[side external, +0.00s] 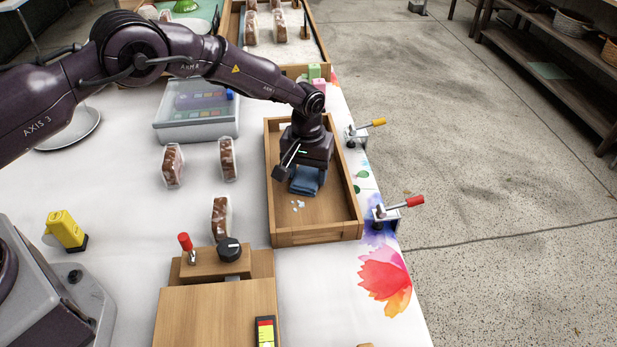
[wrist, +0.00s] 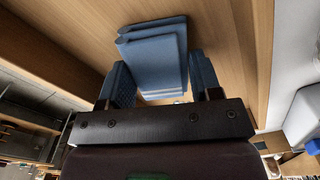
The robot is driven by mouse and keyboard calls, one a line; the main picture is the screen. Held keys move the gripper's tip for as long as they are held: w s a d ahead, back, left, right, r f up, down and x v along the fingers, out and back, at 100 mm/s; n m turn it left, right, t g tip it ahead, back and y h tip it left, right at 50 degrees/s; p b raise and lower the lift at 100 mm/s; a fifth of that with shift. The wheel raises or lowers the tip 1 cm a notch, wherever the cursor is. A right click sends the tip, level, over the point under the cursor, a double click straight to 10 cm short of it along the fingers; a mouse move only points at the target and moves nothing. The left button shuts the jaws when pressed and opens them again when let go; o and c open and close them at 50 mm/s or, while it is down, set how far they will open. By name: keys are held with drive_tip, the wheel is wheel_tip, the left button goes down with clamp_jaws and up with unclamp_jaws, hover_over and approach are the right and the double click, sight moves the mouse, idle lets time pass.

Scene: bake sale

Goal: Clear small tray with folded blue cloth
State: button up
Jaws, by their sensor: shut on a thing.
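The small wooden tray (side external: 287,239) lies on the table near its right edge in the side view; its wooden floor and walls also show in the wrist view (wrist: 222,50). My gripper (side external: 306,168) is low inside the tray, pointing down. In the wrist view my gripper (wrist: 160,68) is shut on the folded blue cloth (wrist: 152,45), with one finger on either side. The cloth (side external: 306,185) is at the tray floor in the side view; I cannot tell whether it touches. Several small pale crumbs (side external: 298,205) lie on the tray floor, in front of the cloth.
Two clamps with a yellow handle (side external: 377,122) and a red handle (side external: 414,201) stand along the tray's right side. A clear lidded box (side external: 197,125) and several wrapped brown-and-white bars (side external: 227,160) stand left of the tray. A wooden board with a knob (side external: 229,249) is at front left.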

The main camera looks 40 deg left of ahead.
sight(309, 187)
drive_tip(key=shift+w+a, duration=2.55)
drive_tip(key=shift+a, duration=0.05)
drive_tip(key=shift+s+d, duration=3.9)
drive_tip(key=shift+w+a, duration=3.95)
drive_tip(key=shift+a, duration=0.05)
wheel_tip(309, 187, up, 8)
drive_tip(key=shift+d, duration=0.15)
drive_tip(key=shift+s+r, duration=0.1)
